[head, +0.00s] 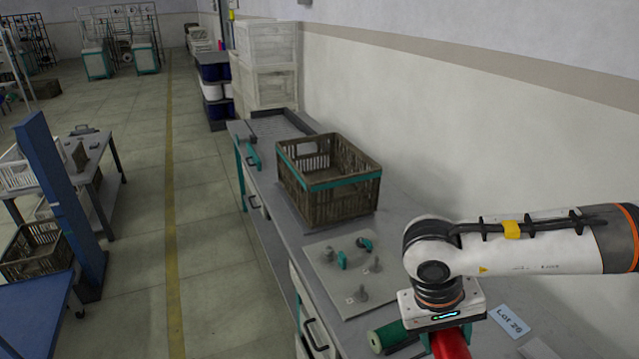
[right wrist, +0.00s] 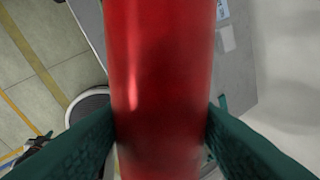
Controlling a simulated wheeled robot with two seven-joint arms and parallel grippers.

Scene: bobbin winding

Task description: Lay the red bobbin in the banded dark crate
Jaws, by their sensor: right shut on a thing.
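The red bobbin (head: 451,345) shows at the bottom of the head view, just under my right wrist. It fills the middle of the right wrist view (right wrist: 160,70). My right gripper (right wrist: 160,135) is shut on it, with a dark green finger pressed to each side. In the head view the fingers are mostly out of sight below the frame. The dark crate (head: 330,200) with a teal band stands on the grey workbench, farther along than my right gripper. The part of its inside that shows looks empty. My left gripper is not in view.
A green bobbin (head: 388,336) lies on the bench beside the red one. A grey plate (head: 335,285) with pegs and a teal clamp lies between crate and arm. A wall bounds the bench's right side.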

